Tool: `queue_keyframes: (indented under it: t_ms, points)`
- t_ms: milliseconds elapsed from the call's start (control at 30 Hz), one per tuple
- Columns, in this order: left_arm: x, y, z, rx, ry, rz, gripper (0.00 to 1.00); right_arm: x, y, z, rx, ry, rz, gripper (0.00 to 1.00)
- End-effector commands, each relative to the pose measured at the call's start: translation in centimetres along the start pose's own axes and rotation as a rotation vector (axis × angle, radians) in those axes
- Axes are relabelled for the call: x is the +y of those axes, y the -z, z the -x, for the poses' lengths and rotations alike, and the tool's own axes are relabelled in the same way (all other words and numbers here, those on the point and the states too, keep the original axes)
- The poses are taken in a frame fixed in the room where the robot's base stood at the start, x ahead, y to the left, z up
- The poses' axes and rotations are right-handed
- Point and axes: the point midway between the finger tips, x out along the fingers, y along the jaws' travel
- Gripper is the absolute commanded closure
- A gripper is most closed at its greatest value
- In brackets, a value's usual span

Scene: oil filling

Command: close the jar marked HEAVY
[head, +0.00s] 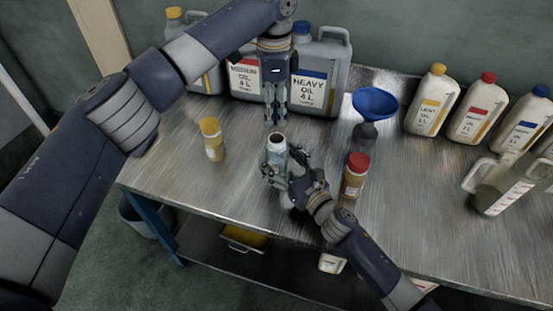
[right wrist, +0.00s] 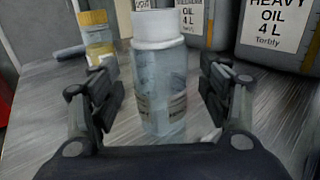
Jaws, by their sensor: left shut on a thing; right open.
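A clear jar with an open, pale mouth (head: 277,143) stands near the front middle of the table. In the right wrist view the jar (right wrist: 158,85) is upright between my fingers, and the marking on it is unreadable. My right gripper (head: 284,172) is open around the jar; it also shows in the right wrist view (right wrist: 164,100), with gaps to the jar on both sides. My left gripper (head: 275,115) points down above and slightly behind the jar mouth. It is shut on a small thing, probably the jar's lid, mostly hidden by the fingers.
A yellow-lidded jar (head: 212,140) stands left and a red-lidded jar (head: 354,178) right. Behind are large MEDIUM (head: 243,80) and HEAVY (head: 320,75) canisters and a blue funnel (head: 375,103). Small oil bottles (head: 431,100) and a measuring jug (head: 505,185) stand right.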

Motion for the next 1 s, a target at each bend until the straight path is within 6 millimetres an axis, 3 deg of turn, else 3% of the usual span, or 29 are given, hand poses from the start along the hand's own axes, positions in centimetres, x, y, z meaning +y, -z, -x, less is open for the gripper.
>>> queue_keyframes:
  t_ms: [200, 567, 867, 900, 1000]
  points:
    - [0.0, 0.0, 0.0, 0.000, 0.000, 0.000, 0.69, -0.1, 0.0, -2.2, 0.000, 0.001, -0.001, 0.30]
    - [0.0, 0.0, 0.0, 0.000, 0.000, 0.000, 0.69, 0.0, 0.0, -2.5, 0.000, 0.000, 0.000, 0.30]
    - [0.0, 0.0, 0.0, 0.000, 0.000, 0.000, 0.69, 0.0, 0.0, -2.5, 0.001, 0.001, 0.000, 0.93]
    - [0.0, 0.0, 0.0, 0.000, 0.000, 0.000, 0.69, 0.0, 0.0, -2.5, 0.001, 0.001, 0.000, 0.98]
    - [0.0, 0.0, -0.5, 0.000, -0.002, 0.000, 0.69, 0.0, 0.1, -2.5, 0.001, 0.001, 0.000, 0.98]
